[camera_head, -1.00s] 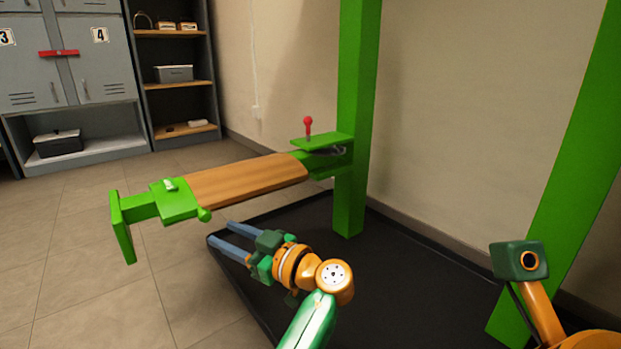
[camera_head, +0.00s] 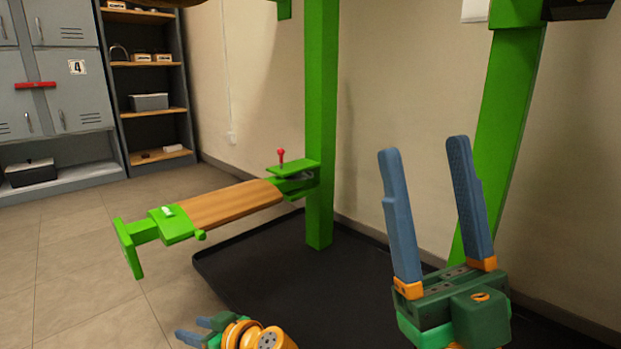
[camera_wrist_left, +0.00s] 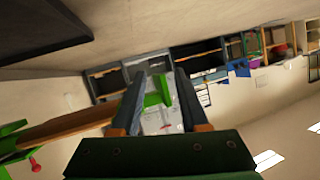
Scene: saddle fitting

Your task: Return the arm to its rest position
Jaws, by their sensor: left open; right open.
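My left gripper (camera_head: 192,330) is low at the bottom edge of the head view, in front of the wooden board, open and empty. In the left wrist view its two blue fingers (camera_wrist_left: 158,76) stand apart with nothing held between them. My right gripper (camera_head: 423,146) is at the right of the head view, open, its blue fingers pointing up, with nothing between them. The wooden board (camera_head: 230,205) lies in a green arm fixed to a green post (camera_head: 320,130). It also shows in the left wrist view (camera_wrist_left: 75,126).
A red-knobbed lever (camera_head: 281,156) stands on the green bracket by the post. A black mat (camera_head: 270,270) covers the floor beneath. A second green post (camera_head: 505,110) is behind my right gripper. Grey lockers (camera_head: 75,90) and a shelf (camera_head: 150,115) stand at the back left.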

